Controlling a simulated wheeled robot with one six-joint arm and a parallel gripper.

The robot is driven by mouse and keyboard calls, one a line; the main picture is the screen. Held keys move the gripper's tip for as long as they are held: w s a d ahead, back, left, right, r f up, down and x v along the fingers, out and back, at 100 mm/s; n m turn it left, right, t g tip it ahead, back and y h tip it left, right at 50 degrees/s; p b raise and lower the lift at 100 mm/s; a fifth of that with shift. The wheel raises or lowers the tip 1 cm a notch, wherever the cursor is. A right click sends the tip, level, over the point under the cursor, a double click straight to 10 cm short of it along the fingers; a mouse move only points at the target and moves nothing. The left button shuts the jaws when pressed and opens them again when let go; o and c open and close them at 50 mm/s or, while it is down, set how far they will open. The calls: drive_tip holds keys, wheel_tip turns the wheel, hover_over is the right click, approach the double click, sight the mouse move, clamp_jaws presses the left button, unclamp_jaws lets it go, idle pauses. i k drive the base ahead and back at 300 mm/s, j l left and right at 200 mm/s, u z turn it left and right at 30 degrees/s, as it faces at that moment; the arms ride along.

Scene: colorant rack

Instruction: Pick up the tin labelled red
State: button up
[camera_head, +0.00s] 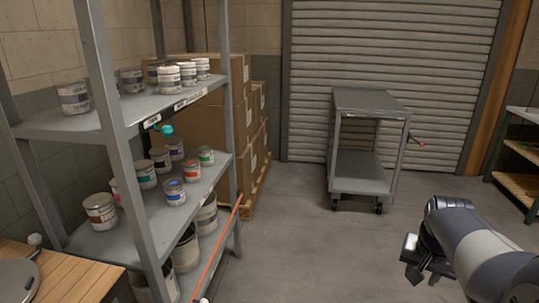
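Several small white tins with coloured bands stand on the middle shelf of a grey rack (141,238) at left. One tin (191,170) towards the back has a reddish mark; a larger front tin (100,211) has a reddish-brown band. Others include a blue-banded tin (175,193), a green-banded tin (206,156) and a teal-banded tin (146,174). The label words are too small to read, so I cannot tell which is labelled red. My gripper (413,270) is at lower right, far from the rack. Its fingers are too small and dark to judge.
Grey-banded tins (74,97) stand on the upper shelf and larger cans (186,248) below. A red bar (220,249) slants beside the rack's front. A wooden table edge (80,273) is at lower left. A grey cart (362,172) stands behind; floor between rack and arm is clear.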

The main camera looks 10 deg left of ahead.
sight(191, 167)
drive_tip(key=i+l+u, duration=0.1)
drive_tip(key=i+u, duration=0.3)
drive_tip(key=i+l+u, duration=0.25)
drive_tip(key=i+u, duration=0.15)
drive_tip(key=i, duration=0.15)
drive_tip(key=i+l+u, duration=0.55)
drive_tip(key=i+u, duration=0.25)
drive_tip(key=i+l+u, duration=0.2)
drive_tip(key=u, duration=0.2)
drive_tip(key=i+l+u, duration=0.25)
drive_tip(key=u, duration=0.15)
drive_tip(key=i+l+u, duration=0.2)
drive_tip(key=l+u, duration=0.2)
drive_tip(key=l, duration=0.15)
